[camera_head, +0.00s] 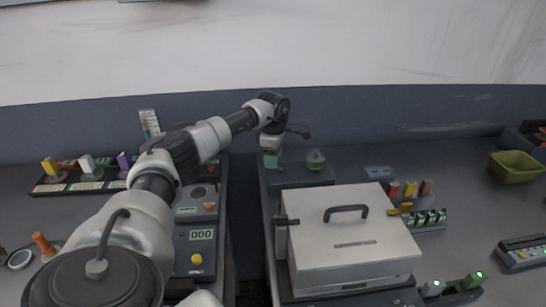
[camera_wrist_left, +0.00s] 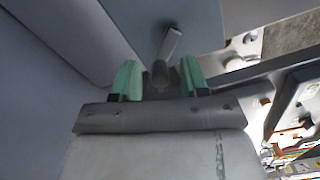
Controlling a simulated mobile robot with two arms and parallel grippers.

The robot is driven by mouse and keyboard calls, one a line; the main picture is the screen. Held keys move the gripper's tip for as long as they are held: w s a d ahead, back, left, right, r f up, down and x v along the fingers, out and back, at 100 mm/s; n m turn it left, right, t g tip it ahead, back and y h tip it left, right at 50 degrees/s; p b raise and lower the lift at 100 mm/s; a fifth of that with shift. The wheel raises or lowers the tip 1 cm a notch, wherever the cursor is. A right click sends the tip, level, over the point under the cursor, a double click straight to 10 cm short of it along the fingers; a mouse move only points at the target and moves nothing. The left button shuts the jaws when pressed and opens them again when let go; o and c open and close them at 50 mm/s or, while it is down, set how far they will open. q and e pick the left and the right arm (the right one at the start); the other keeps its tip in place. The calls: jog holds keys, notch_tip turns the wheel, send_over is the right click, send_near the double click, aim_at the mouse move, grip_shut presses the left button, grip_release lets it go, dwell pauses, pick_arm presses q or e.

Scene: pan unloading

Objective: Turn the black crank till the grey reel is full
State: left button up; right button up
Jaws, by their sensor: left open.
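My left gripper (camera_head: 270,158) points down over a dark block at the back middle, with its green fingers apart. In the left wrist view the gripper (camera_wrist_left: 159,75) is open, and a grey post with a slanted lever (camera_wrist_left: 171,43) stands between or just beyond the fingertips. I cannot tell if this lever is the crank; it looks grey, and no contact is clear. A small grey-green rounded piece (camera_head: 315,158) sits on the same block, right of the gripper. It may be the reel, but its fill cannot be made out. My right gripper is out of view.
A pale metal box (camera_head: 352,248) with a dark top handle stands in front of the block. A counter reading 000 (camera_head: 202,235) is on the left panel. Coloured pegs (camera_head: 409,188) and an olive bin (camera_head: 515,167) are to the right. A wall closes the back.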

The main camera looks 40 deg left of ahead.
pick_arm(q)
notch_tip(320, 180, up, 11)
jog(key=b, duration=0.1)
dwell(0.4)
jog(key=shift+f, duration=0.1)
dwell(0.3)
